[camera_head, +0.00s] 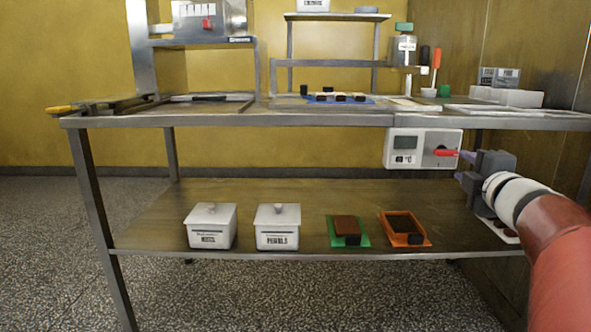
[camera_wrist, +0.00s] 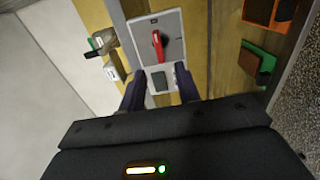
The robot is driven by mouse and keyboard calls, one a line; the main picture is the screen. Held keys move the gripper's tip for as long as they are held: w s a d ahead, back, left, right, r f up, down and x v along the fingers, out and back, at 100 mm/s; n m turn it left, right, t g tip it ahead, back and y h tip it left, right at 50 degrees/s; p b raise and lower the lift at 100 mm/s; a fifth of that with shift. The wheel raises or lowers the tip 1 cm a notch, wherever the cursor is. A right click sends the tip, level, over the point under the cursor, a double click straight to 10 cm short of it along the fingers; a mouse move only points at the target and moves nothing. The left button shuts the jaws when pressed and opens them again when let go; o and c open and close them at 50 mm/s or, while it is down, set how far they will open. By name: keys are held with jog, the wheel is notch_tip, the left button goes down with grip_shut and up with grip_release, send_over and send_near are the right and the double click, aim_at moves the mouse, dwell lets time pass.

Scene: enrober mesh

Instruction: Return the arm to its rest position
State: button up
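My gripper (camera_head: 470,169) is at the right in the head view, in front of the right end of the steel table. In the wrist view its two fingers (camera_wrist: 160,92) are apart with nothing between them. Beyond the fingers is a white control box (camera_head: 423,149) with a grey display and a red knob (camera_head: 445,152). The knob also shows in the wrist view (camera_wrist: 158,44). The gripper overlaps the box's right side in the head view; I cannot tell whether it touches. My arm reaches in from the lower right.
The steel table (camera_head: 230,119) holds a blue mat (camera_head: 338,100) with dark pieces. Its lower shelf (camera_head: 290,200) holds two white lidded boxes (camera_head: 211,226) (camera_head: 278,227), a green tray (camera_head: 348,232) and an orange tray (camera_head: 405,229). A wall stands close on the right.

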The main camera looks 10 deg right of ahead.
jog(key=s+a+m+g+h+p, duration=0.1)
jog(key=s+a+m+g+p, duration=0.15)
jog(key=a+m, duration=0.35)
jog(key=s+a+m+g+h+p, duration=0.1)
jog(key=a+m+g+p, duration=0.1)
jog(key=a+m+p, duration=0.25)
jog(key=s+a+f+m+g+y+p, duration=0.2)
jog(key=s+a+f, duration=0.4)
jog(key=a, duration=0.4)
jog(key=s+a+f+m+g+y+p, duration=0.2)
jog(key=s+a+f+m+g+y, duration=0.1)
jog(key=s+a, duration=0.6)
notch_tip(320, 180, down, 3)
jog(key=shift+s+a+f+g+y, duration=0.15)
jog(key=shift+a+g+y, duration=0.55)
jog(key=shift+a+g, duration=0.35)
jog(key=shift+d, duration=0.1)
